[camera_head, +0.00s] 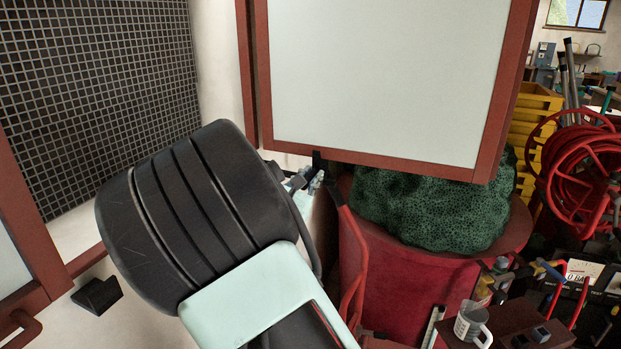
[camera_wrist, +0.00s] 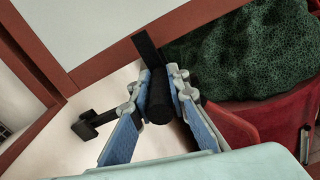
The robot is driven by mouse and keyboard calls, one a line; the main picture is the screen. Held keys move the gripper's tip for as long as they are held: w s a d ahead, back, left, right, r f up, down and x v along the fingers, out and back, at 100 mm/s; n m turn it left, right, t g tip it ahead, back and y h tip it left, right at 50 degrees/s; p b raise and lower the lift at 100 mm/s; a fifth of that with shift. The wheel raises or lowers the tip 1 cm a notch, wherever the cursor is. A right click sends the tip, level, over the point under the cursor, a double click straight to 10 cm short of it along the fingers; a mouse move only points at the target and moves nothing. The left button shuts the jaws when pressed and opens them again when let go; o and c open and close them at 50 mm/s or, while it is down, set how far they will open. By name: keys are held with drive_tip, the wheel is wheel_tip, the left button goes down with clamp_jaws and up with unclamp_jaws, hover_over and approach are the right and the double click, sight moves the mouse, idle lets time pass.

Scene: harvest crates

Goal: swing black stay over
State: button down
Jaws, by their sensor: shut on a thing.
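The black stay (camera_wrist: 148,50) shows in the wrist view as a dark bar at the lower edge of the red-framed pale panel (camera_wrist: 110,62), with a thick round end towards me. My gripper (camera_wrist: 162,82) has its blue-padded fingers on both sides of that round end and is shut on it. In the head view my gripper (camera_head: 306,181) is at the panel's bottom edge, mostly hidden behind my own arm. A bit of the stay (camera_head: 317,160) shows there, dark and upright against the red frame (camera_head: 345,163).
A black bracket (camera_head: 98,294) sits on the pale wall at lower left; it also shows in the wrist view (camera_wrist: 92,122). A dark mesh grid (camera_head: 95,95) fills the opening at left. A red tub (camera_head: 400,290) with a green netted heap (camera_head: 440,205) stands close right.

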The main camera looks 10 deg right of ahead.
drive_tip(key=shift+s+d+f+m+b, duration=0.15)
drive_tip(key=shift+f+m+b, duration=0.45)
drive_tip(key=shift+f+b, duration=0.65)
drive_tip(key=shift+r, duration=0.25)
drive_tip(key=c, duration=1.8)
unclamp_jaws()
drive_tip(key=shift+c, duration=0.2)
drive_tip(key=v, duration=1.2)
drive_tip(key=shift+r, duration=0.1)
